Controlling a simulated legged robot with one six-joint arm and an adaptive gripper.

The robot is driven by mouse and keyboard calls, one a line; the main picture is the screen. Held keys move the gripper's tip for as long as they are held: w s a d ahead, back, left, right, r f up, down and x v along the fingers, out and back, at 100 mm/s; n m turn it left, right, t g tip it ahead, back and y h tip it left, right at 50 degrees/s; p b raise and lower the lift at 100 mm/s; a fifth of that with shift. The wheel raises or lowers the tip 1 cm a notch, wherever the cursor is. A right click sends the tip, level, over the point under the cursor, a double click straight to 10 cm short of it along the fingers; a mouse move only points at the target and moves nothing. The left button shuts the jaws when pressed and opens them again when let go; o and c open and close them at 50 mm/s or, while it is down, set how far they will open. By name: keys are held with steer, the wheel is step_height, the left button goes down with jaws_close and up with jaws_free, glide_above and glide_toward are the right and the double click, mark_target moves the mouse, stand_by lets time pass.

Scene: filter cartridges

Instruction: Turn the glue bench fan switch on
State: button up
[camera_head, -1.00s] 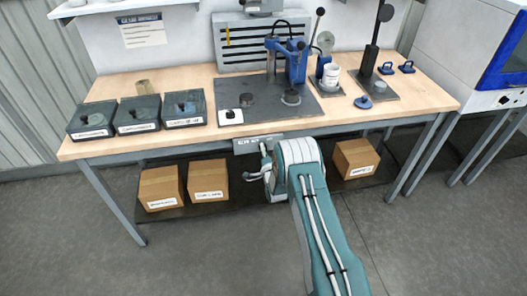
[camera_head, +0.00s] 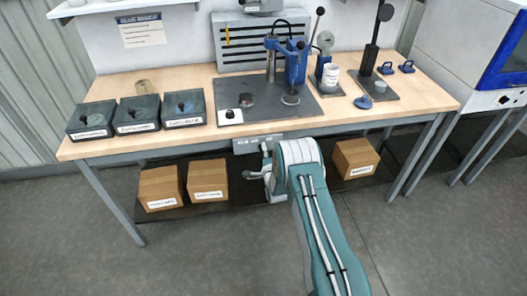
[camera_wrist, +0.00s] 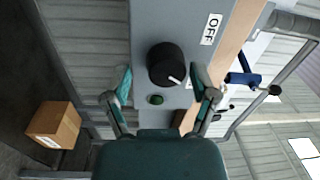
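The fan switch is a black round knob (camera_wrist: 168,64) with a white pointer mark, on a grey panel (camera_wrist: 150,20) in the wrist view. The pointer slants toward the lower right of the picture. A white OFF label (camera_wrist: 211,29) is above and right of the knob, and a small dark green round part (camera_wrist: 156,100) is just below it. My gripper (camera_wrist: 160,80) is open, with a fingertip on each side of the knob; I cannot tell if they touch it. In the head view the panel (camera_head: 258,141) hangs at the bench's front edge, and my arm hides the knob.
The workbench (camera_head: 350,115) holds a blue press (camera_head: 295,65), dark boxes (camera_head: 138,114) and a white cup (camera_head: 331,75). Cardboard boxes (camera_head: 208,180) stand on the lower shelf on both sides of my arm. The floor in front is clear.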

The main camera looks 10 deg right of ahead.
steer(key=shift+a+r, duration=0.1)
steer(key=s, duration=1.2)
steer(key=shift+f, duration=0.45)
